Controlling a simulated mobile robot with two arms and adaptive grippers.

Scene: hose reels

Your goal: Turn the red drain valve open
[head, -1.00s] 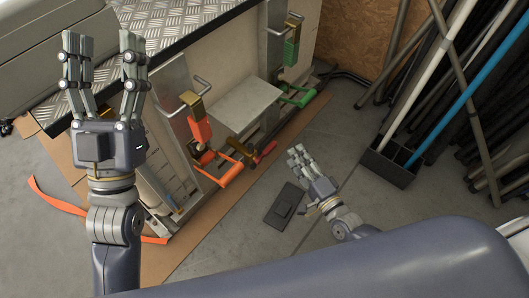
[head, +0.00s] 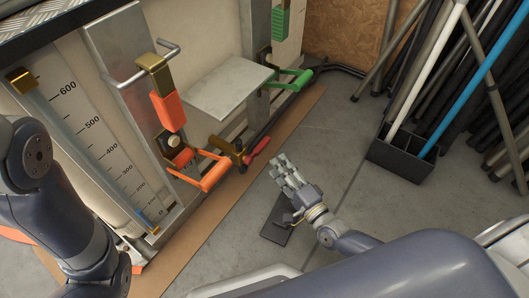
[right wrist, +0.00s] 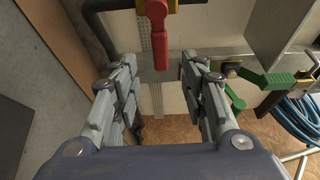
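The red drain valve handle (head: 257,149) shows low on the front of the rig in the head view, beside a brass-coloured fitting (head: 238,153). In the right wrist view the red handle (right wrist: 159,36) hangs from its fitting at the top centre, beyond the fingers. My right gripper (head: 279,168) is just right of and below the handle in the head view. In the right wrist view my right gripper (right wrist: 165,75) has its fingers spread with a clear gap and nothing between them. My left arm shows at the left edge; its gripper is out of view.
An orange lever (head: 213,174) is left of the valve and a green lever (head: 292,79) is behind it. A metal shelf (head: 229,91) juts out above. A dark flat pedal (head: 277,221) lies on the floor. A black pole holder (head: 402,155) stands at right.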

